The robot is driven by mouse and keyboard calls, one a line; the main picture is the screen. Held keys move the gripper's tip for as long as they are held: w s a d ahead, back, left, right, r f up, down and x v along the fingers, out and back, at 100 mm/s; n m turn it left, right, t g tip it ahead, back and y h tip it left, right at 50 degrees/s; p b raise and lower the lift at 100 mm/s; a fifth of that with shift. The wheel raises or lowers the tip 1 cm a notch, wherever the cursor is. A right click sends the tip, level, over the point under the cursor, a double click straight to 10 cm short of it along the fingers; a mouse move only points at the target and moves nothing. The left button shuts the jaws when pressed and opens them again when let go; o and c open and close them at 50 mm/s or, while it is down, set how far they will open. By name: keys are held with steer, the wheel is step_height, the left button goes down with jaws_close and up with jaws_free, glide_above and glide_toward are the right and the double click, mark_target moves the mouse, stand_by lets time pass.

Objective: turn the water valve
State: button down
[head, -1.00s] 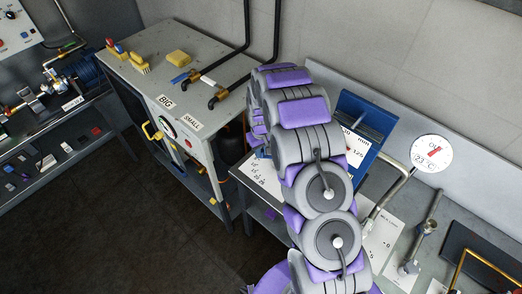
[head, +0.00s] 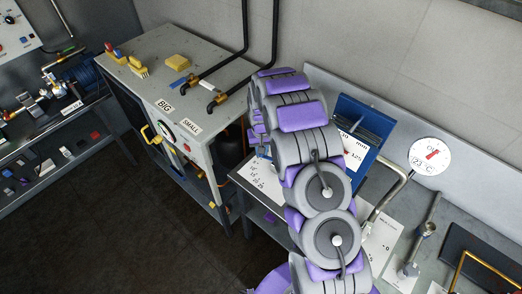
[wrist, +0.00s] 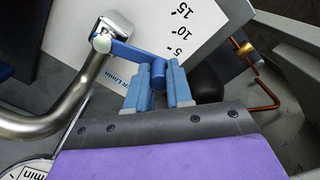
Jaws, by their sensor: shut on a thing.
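In the wrist view a blue valve lever (wrist: 125,49) runs from the end of a bent metal pipe (wrist: 48,122) to my fingers. My gripper (wrist: 161,70) is shut on the free end of this lever, with its light blue fingers on either side of it. A white scale card (wrist: 172,32) marked 5, 10, 15 lies behind the lever. In the head view my own arm hides the gripper and the lever. The metal pipe shows there to the right of my arm (head: 392,190).
A round temperature gauge (head: 430,156) stands right of my arm, beside a blue box (head: 362,125). A grey cabinet (head: 200,85) labelled BIG and SMALL stands at the left, with a yellow sponge (head: 178,62) on top. The dark floor (head: 110,220) is clear at lower left.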

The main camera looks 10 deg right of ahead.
steer(key=c, duration=1)
jaws_free()
steer(key=shift+r, duration=0.1)
step_height(320, 180, up, 17)
steer(key=shift+a, duration=0.1)
